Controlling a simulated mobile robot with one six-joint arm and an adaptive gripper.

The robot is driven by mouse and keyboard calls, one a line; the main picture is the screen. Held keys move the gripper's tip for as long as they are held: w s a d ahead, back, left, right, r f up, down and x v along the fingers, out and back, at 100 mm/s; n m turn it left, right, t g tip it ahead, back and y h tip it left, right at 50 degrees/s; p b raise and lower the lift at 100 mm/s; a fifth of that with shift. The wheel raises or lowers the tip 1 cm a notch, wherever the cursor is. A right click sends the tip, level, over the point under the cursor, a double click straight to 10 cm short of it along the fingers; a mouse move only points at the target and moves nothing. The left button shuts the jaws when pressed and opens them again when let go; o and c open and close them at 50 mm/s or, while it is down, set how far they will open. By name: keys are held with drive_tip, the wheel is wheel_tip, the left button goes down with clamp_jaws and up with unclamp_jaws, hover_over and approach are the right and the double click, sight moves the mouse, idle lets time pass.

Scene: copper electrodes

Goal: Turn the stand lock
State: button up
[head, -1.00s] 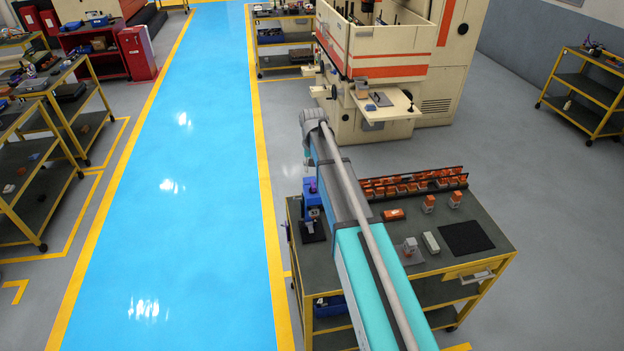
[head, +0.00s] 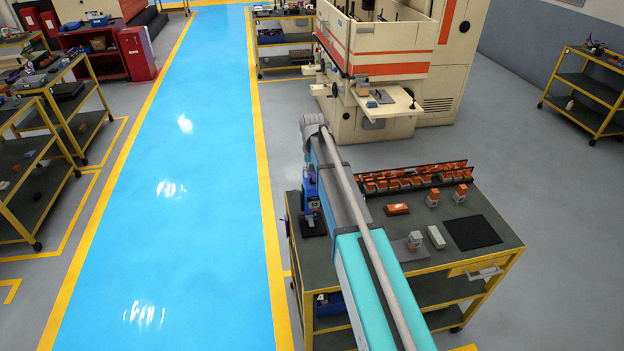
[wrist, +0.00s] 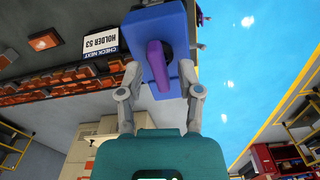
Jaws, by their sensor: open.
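The stand is a blue block on a dark base at the left end of the workbench in the head view (head: 310,199). In the wrist view the blue block (wrist: 178,22) fills the top centre, with the purple lever of the stand lock (wrist: 157,68) pointing towards my gripper. My gripper (wrist: 160,75) is open, with one grey finger on each side of the lever. Gaps show between the lever and both fingers; I cannot tell whether the tips touch the block. In the head view my arm hides much of the gripper.
A sign reading "CHECK NEXT HOLDER 53" (wrist: 103,46) is beside the stand. A rack of orange electrode holders (head: 415,178) lines the bench's back edge. Several loose holders, a dark mat (head: 472,232) and a pale block (head: 436,237) lie to the right. Blue floor (head: 165,200) is clear.

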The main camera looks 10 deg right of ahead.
drive_tip(key=shift+f+b, duration=0.3)
drive_tip(key=shift+b, duration=0.1)
idle(0.4)
clamp_jaws()
